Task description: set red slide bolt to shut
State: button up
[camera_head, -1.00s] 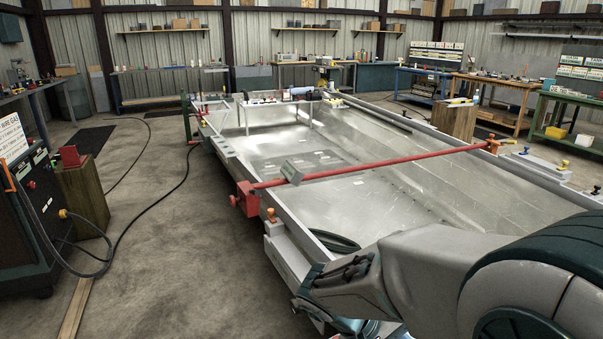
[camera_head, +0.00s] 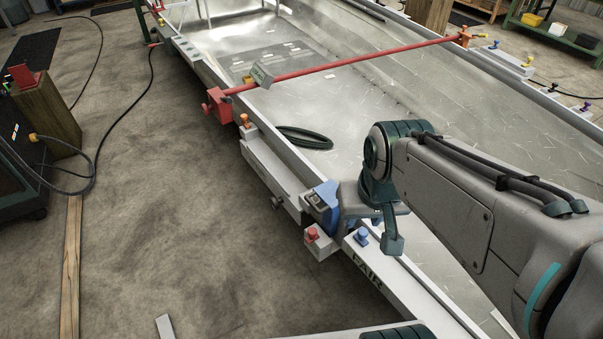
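A small red knob (camera_head: 312,234) stands on a pale block on the near rail of the hull. I take it to be the knob of the red slide bolt; whether the bolt is drawn or shut is too small to tell. A blue knob (camera_head: 362,237) stands just right of it on the same rail. My gripper (camera_head: 378,232) hangs over the rail, above and to the right of the red knob, and looks apart from it. Its fingers are partly hidden and seen at an angle, so I cannot tell how wide they are.
A red bar (camera_head: 350,63) spans the hull, with a red clamp (camera_head: 219,107) at its near end. An orange knob (camera_head: 244,119) stands on the rail beyond the red knob. A coiled dark hose (camera_head: 305,138) lies inside the hull.

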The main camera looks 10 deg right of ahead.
aim_at(313, 236)
jog(key=z, duration=2.15)
jog(key=k, duration=1.3)
jog(key=u, duration=1.4)
